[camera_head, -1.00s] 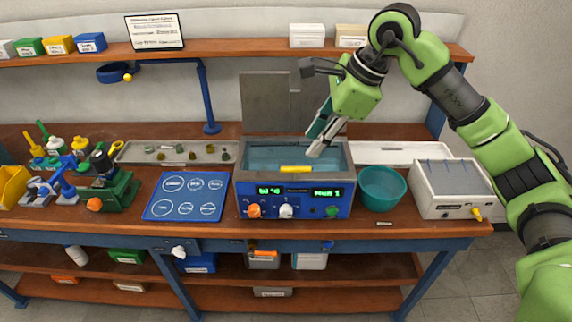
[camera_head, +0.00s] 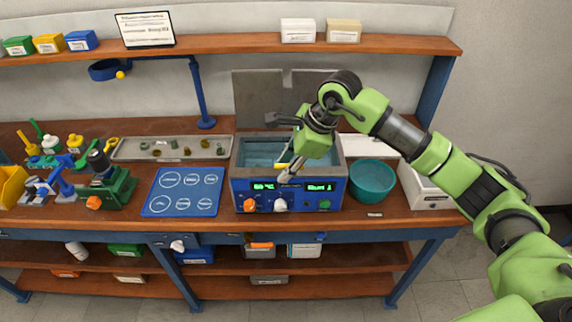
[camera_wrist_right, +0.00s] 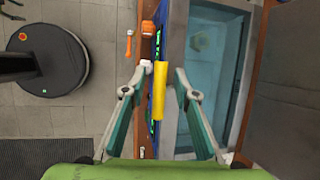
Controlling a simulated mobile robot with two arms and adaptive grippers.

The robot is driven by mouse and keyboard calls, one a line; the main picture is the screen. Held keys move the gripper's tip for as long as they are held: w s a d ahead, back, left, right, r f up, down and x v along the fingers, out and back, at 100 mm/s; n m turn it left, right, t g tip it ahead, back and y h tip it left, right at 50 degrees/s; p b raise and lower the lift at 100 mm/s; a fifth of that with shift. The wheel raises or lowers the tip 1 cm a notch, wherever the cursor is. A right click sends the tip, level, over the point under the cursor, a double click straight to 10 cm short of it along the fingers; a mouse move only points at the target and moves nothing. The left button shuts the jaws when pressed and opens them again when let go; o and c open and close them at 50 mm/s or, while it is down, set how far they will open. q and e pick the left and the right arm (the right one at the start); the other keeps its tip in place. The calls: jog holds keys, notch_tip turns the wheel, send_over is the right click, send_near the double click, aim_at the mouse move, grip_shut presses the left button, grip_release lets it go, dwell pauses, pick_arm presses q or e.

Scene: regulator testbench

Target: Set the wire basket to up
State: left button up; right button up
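The bath unit (camera_head: 234,170) is a blue-fronted tank of water with lit green displays. The wire basket's yellow handle (camera_head: 279,166) shows at the tank's front rim, partly hidden by my gripper. In the wrist view the yellow handle (camera_wrist_right: 163,95) lies between the two fingers. The basket's wire body cannot be made out under the water. My right gripper (camera_head: 288,173) is over the front rim of the tank. In the wrist view my right gripper (camera_wrist_right: 162,70) is open, its fingers apart on either side of the handle. My left gripper is not in view.
A teal bowl (camera_head: 372,181) stands right of the bath, and a white device (camera_head: 425,187) beyond it. A blue mat (camera_head: 183,192) and a tray of small parts (camera_head: 170,148) lie to the left. Orange and white knobs (camera_head: 280,205) stick out of the bath's front.

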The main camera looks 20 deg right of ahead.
grip_shut()
notch_tip(320, 180, up, 7)
jog(key=shift+r, duration=0.1)
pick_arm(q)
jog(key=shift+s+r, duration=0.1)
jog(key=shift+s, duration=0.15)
pick_arm(e)
jog(key=shift+w, duration=0.15)
jog(key=shift+c, duration=1.1)
grip_release()
jog(key=shift+r, duration=0.1)
jog(key=shift+o, duration=1.1)
jog(key=shift+s, duration=0.2)
jog(key=shift+d, duration=0.1)
jog(key=v, duration=1.2)
